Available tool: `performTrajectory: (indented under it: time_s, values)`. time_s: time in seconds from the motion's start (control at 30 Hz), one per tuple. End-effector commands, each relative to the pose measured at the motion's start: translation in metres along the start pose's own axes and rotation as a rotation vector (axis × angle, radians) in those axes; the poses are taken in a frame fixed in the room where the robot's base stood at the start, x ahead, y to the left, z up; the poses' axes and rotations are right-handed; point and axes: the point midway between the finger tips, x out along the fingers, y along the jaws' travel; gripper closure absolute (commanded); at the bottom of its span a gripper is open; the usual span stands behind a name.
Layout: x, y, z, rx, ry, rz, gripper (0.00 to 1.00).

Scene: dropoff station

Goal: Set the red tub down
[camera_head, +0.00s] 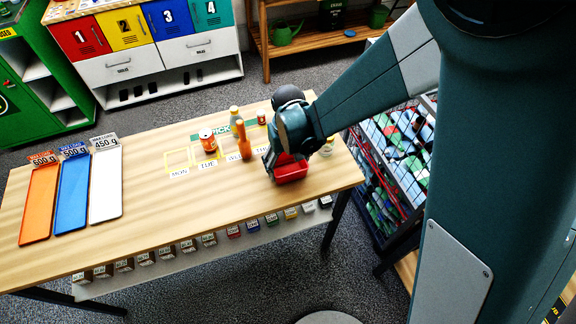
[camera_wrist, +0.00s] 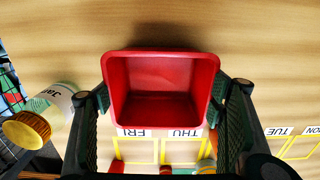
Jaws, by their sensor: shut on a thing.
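The red tub (camera_head: 291,172) is at the right end of the wooden table (camera_head: 130,235), in front of the day-marked squares. In the wrist view the red tub (camera_wrist: 160,62) is upright, open-topped and empty. My gripper (camera_head: 276,168) is shut on it, and in the wrist view its two fingers (camera_wrist: 163,105) press the left and right sides. A dark shadow shows along the tub's far edge. I cannot tell whether its bottom touches the table.
A jar with a yellow lid (camera_wrist: 28,128) stands left of the tub in the wrist view. An orange bottle (camera_head: 243,142) and a can (camera_head: 208,141) stand behind the tub. Orange, blue (camera_head: 73,193) and white trays lie at the left. The table's middle front is clear.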

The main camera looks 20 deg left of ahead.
Motion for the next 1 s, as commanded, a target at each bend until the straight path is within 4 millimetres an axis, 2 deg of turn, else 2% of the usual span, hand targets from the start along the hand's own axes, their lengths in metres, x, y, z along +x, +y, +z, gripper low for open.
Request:
performTrajectory:
  time_s: [0.33,0.37,0.47,1.0]
  values:
    - [0.0038,0.0,0.0,0.0,0.0,0.0,0.44]
    - [0.0039,0.0,-0.0001,0.0,0.0,0.0,0.31]
    - [0.003,0.0,-0.0001,0.0,0.0,0.0,0.18]
    - [-0.001,0.0,-0.0001,0.0,0.0,0.0,0.17]
